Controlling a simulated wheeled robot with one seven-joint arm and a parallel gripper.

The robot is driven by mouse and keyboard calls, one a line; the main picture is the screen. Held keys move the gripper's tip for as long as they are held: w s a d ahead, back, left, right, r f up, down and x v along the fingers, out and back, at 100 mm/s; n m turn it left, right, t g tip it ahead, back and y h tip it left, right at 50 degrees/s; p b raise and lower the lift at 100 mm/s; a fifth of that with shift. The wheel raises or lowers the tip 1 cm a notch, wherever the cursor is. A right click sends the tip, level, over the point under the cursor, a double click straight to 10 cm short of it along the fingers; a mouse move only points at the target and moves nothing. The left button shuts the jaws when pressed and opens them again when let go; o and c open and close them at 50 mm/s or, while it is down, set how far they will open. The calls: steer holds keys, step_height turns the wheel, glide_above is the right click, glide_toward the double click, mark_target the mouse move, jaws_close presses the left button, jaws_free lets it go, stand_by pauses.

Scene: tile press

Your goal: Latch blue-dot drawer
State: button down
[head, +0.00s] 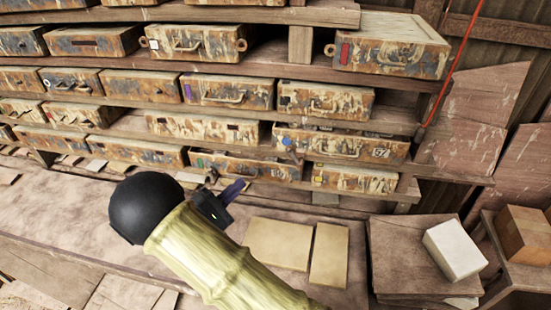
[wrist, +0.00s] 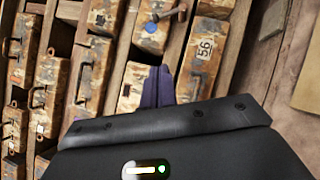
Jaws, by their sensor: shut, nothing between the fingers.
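In the head view a worn cream-and-rust drawer (head: 335,146) with a blue dot sits in the second row from the bottom, right of centre. A dark gap shows along its top, and it looks slightly pulled out. A lower drawer (head: 252,166) to its left also has a small bluish mark. The fingers show too in the wrist view (wrist: 158,84).
A yellow-marked drawer (head: 353,179) sits below the blue-dot one. Several other drawers fill the rack. Flat tan tiles (head: 280,243) lie on the bench, with a white block (head: 455,249) and a brown box (head: 523,236) at right. A red cord (head: 452,70) hangs at right.

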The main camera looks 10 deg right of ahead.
steer(key=p, duration=0.5)
glide_toward(294, 157)
steer(key=w+r, duration=0.1)
steer(key=w, duration=0.1)
steer(key=w+d, duration=0.1)
steer(key=w+d+r, duration=0.1)
steer(key=w, duration=0.1)
steer(key=shift+w+d+r, duration=0.15)
steer(key=shift+w+r, duration=0.15)
steer(key=shift+r, duration=0.05)
steer(key=shift+d, duration=0.3)
steer(key=shift+a+r, duration=0.1)
steer(key=shift+a, duration=0.05)
